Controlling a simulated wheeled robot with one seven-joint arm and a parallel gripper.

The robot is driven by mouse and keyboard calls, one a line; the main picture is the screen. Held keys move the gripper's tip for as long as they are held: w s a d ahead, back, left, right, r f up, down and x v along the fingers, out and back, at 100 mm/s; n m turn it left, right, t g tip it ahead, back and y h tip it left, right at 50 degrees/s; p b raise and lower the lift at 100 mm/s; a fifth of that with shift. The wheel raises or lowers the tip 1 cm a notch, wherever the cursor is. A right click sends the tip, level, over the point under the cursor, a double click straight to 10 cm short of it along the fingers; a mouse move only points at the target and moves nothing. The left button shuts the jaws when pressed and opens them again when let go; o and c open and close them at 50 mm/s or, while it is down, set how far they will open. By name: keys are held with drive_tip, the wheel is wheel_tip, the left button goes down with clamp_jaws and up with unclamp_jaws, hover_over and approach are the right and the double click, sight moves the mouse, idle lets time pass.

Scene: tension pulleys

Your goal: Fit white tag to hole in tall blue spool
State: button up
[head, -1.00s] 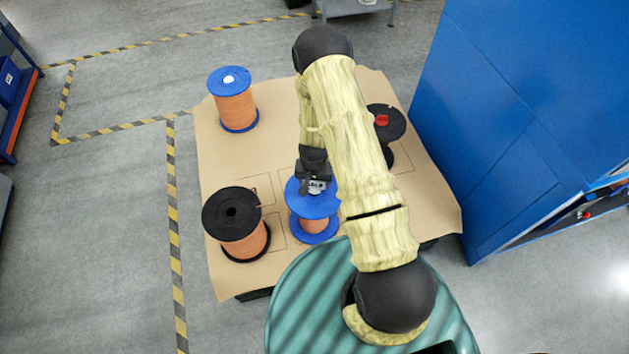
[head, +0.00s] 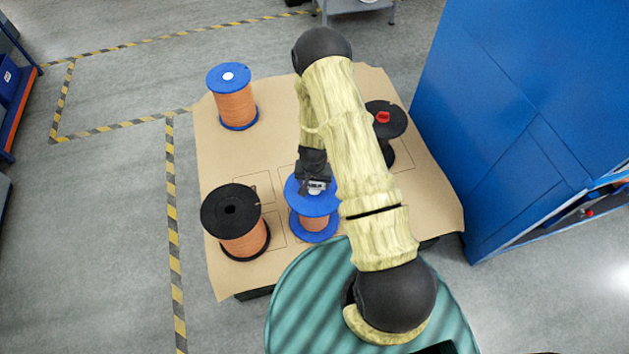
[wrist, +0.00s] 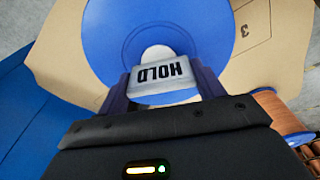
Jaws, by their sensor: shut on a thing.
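My gripper (head: 317,192) is shut on the white tag (wrist: 163,80), a pale block marked HOLD, gripped between both fingers in the wrist view. In the head view the tag shows small, just over the top of the near blue spool (head: 327,205). The wrist view shows this spool's blue top disc (wrist: 110,35) behind the tag, with a pale round spot at its centre. I cannot tell whether the tag touches the disc or enters its hole. Another blue spool (head: 236,108) with orange winding stands at the back left, with a white round spot on top.
A black spool (head: 243,240) with orange winding stands at the front left. A black spool (head: 392,124) with a red piece on top stands right, partly behind my arm. The brown board (head: 275,110) has free room at its back. A blue cabinet (head: 540,130) borders the right.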

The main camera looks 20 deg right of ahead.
idle(0.4)
drive_tip(key=o, duration=1)
drive_tip(key=r, duration=0.5)
drive_tip(key=s+r, duration=0.1)
drive_tip(key=r, duration=0.5)
drive_tip(key=s+r, duration=0.1)
drive_tip(key=r, duration=0.5)
drive_tip(key=shift+a+r, duration=0.1)
drive_tip(key=shift+a, duration=0.3)
drive_tip(key=s+r+n, duration=0.1)
drive_tip(key=s+r, duration=0.3)
drive_tip(key=r, duration=0.2)
drive_tip(key=s+r+n+t+p, duration=0.1)
drive_tip(key=s+r+n, duration=0.1)
drive_tip(key=s+r, duration=0.2)
drive_tip(key=s+r+n+p, duration=0.1)
drive_tip(key=s+r, duration=0.3)
drive_tip(key=r, duration=0.5)
drive_tip(key=shift+s+d+r+y, duration=0.1)
drive_tip(key=shift+s+d+y, duration=0.05)
drive_tip(key=shift+d+y, duration=0.2)
